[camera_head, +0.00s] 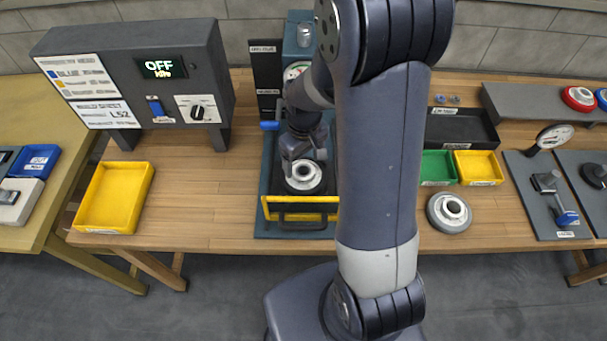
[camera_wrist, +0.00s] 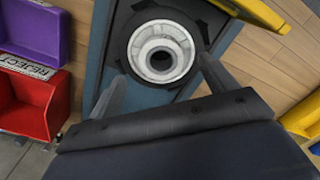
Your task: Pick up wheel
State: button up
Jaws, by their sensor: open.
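A wheel (camera_head: 302,179) with a pale metal hub sits in a dark round seat on the blue-green press fixture (camera_head: 262,225). In the wrist view the same wheel (camera_wrist: 186,52) shows its white ringed hub and dark centre hole. My gripper (camera_wrist: 163,70) is open, its two fingers spread on either side of the wheel's near edge, with nothing between them. In the head view my gripper (camera_head: 301,155) is just above and behind the wheel; contact cannot be told. A second wheel (camera_head: 435,219), grey with a pale hub, lies flat on the table to the right of my arm.
A yellow bar and dark handle (camera_head: 300,217) stand in front of the seated wheel. A yellow tray (camera_head: 148,190) and a control box reading OFF (camera_head: 130,70) are on the left. Green and yellow bins (camera_head: 478,168) and gauge plates are on the right. The left-middle tabletop is clear.

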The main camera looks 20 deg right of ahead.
aim_at(303, 167)
jog(key=shift+f+p, duration=0.3)
jog(key=shift+f, duration=1.55)
jog(key=shift+c, duration=0.4)
jog(key=c, duration=1.6)
jog(key=shift+r, duration=0.1)
jog(key=shift+c, duration=0.2)
notch_tip(303, 167, up, 10)
jog(key=b, duration=0.1)
jog(key=shift+r+p, duration=1.1)
jog(key=shift+r, duration=0.35)
